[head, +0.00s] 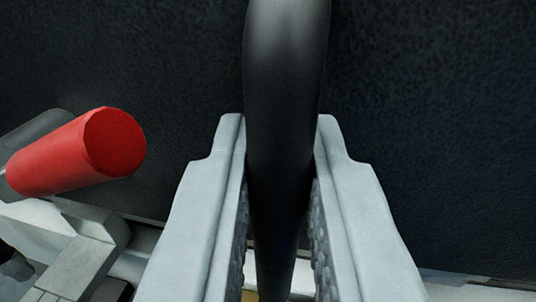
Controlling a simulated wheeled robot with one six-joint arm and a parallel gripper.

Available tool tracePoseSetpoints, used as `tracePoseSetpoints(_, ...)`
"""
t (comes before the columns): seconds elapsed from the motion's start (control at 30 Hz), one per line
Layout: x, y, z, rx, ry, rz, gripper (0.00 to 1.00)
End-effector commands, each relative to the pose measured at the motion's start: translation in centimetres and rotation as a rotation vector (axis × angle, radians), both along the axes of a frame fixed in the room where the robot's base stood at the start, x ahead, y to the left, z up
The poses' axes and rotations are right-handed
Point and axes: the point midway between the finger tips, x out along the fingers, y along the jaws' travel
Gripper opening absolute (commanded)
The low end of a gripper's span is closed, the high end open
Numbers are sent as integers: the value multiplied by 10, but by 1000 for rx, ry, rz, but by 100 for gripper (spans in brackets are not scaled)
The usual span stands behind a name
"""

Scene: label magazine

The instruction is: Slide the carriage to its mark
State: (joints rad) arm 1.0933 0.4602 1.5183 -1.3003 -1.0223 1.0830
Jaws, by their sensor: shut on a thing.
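My gripper (281,190) is in the lower middle of the head view. Its two pale grey fingers are shut on a smooth black bar-like handle (285,70). The handle runs from the top edge of the picture down between the fingers. I cannot tell from this view whether it belongs to the carriage. The carriage's body and its mark cannot be made out here. My fingers cover the sides of the handle's lower part.
A red cylinder (75,155) with a grey base juts out at the left. Pale grey block-like parts (75,265) lie below it. A dark textured surface (430,130) fills the background, with a pale edge (480,290) along the bottom right.

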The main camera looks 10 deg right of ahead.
Motion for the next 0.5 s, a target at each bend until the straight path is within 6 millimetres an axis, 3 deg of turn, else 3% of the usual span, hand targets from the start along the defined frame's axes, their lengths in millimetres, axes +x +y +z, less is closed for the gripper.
tracePoseSetpoints(0.2,-17,-52,-4,1,4,8,0)
tracePoseSetpoints(0.5,-32,-102,-4,2,3,8,0)
